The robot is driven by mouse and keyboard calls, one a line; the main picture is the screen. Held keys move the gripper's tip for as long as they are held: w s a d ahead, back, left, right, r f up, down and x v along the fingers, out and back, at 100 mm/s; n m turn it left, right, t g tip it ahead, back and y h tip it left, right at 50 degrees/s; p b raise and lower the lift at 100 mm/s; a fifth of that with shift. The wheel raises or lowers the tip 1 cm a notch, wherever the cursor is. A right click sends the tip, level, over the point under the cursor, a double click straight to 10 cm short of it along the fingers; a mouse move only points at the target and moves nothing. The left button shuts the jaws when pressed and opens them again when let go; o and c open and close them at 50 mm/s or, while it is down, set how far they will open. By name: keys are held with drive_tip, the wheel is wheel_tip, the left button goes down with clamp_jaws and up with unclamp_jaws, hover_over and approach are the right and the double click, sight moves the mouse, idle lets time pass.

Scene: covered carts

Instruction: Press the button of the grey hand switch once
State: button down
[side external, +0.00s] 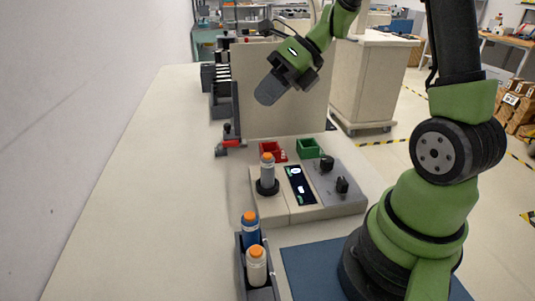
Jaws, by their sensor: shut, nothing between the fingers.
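A blue hand switch (250,230) and a whitish one (256,266), both with orange tops, stand in a dark tray nearer the camera. My gripper (268,92) is shut and empty. It hangs tilted, well above the console and apart from the grey switch, in front of a beige panel.
The console (310,207) has a dark display strip (299,185) and two black knobs (327,163). A red bin (272,151) and a green bin (308,148) sit behind it. A beige upright panel (290,115) stands farther back. The table's left side is clear.

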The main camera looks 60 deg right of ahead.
sight(267, 156)
drive_tip(key=shift+f, duration=4.4)
drive_tip(key=shift+f, duration=0.15)
drive_tip(key=shift+f, duration=0.3)
drive_tip(key=shift+f, duration=0.4)
drive_tip(key=shift+r, duration=0.85)
